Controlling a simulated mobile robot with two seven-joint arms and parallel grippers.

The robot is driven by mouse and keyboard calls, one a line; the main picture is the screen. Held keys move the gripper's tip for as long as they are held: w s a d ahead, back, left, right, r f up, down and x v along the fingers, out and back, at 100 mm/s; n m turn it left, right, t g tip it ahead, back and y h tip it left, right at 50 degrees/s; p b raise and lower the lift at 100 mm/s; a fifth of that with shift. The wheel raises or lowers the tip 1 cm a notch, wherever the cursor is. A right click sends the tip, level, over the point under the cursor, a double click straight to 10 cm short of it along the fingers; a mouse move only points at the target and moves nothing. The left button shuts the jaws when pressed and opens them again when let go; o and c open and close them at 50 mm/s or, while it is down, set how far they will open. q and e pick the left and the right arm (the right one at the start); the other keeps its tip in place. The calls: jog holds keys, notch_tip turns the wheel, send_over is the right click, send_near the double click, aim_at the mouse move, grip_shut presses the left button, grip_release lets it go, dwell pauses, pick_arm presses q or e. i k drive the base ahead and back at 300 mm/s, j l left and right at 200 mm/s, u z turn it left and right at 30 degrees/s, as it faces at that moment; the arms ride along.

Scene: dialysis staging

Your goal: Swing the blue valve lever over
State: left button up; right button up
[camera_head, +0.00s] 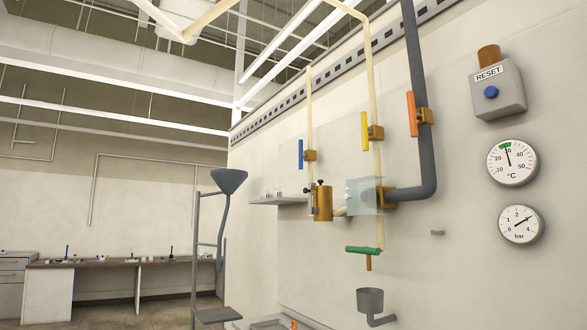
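The blue valve lever (300,154) stands upright on the left side of a small brass valve body (310,155). That valve sits on a thin cream pipe (309,110) on the wall, the leftmost of the pipes. The lever lies parallel to the pipe. Neither of my grippers is in view, and nothing touches the lever.
A yellow lever (364,132) and an orange lever (412,114) stand upright on pipes to the right. A green lever (362,249) lies level below. A clear guard (364,196), a reset box (498,90) and two gauges (512,162) are on the wall.

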aim_at(301, 155)
jog(key=i+j, duration=0.25)
jog(key=i, duration=0.3)
jog(key=i+j+u, duration=0.1)
jog(key=i, duration=0.5)
jog(key=i+j, duration=0.3)
jog(key=i, duration=0.25)
jog(key=i+j+u, duration=0.1)
jog(key=i, duration=0.5)
